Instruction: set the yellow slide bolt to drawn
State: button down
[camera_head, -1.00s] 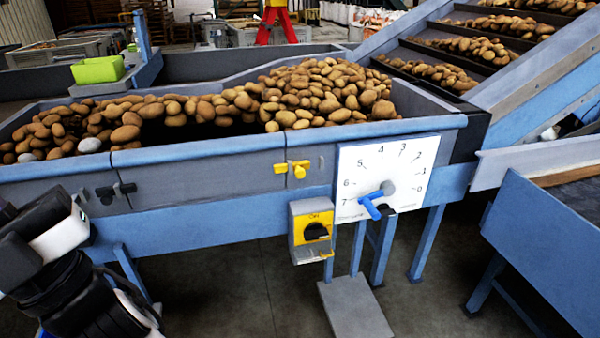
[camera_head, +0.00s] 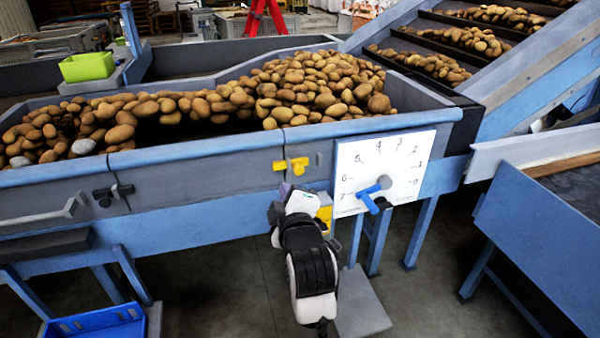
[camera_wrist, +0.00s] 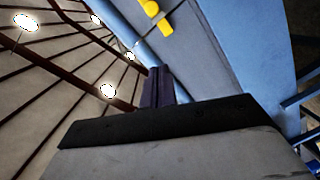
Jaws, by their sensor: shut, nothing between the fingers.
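The yellow slide bolt (camera_head: 293,165) sits on the grey side panel of the potato hopper, left of the white dial board. A small grey piece (camera_head: 319,160) is just right of it, and a narrow gap seems to separate them. The bolt also shows at the top of the wrist view (camera_wrist: 158,18). My gripper (camera_head: 285,189) is just below the bolt in the head view, apart from it. In the wrist view its dark purple fingers (camera_wrist: 157,85) are together and empty, pointing toward the panel. My wrist hides most of the yellow switch box.
The dial board (camera_head: 381,172) with a blue handle (camera_head: 370,194) is close on the right. A black slide bolt (camera_head: 113,194) and a grey bar handle (camera_head: 45,215) are left. The yellow switch box (camera_head: 325,212) is partly behind my wrist. A blue crate (camera_head: 100,322) lies lower left.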

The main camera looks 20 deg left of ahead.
aim_at(306, 159)
jog(key=shift+w+a+f+p, duration=0.45)
jog(key=shift+w+p, duration=0.2)
jog(key=shift+w, duration=1.2)
jog(key=shift+w+a+f+p, duration=0.45)
jog(key=shift+w+p, duration=0.2)
jog(key=shift+w, duration=1.15)
jog(key=shift+w+a+f+p, duration=0.35)
jog(key=shift+w+f+p, duration=0.25)
jog(key=shift+w, duration=1.25)
jog(key=shift+r, duration=0.1)
jog(key=shift+d, duration=0.1)
jog(key=w+d+b, duration=0.1)
jog(key=d, duration=0.1)
jog(key=w+d, duration=0.1)
jog(key=shift+w+d+b, duration=0.3)
jog(key=shift+d+b, duration=0.05)
jog(key=shift+b, duration=0.05)
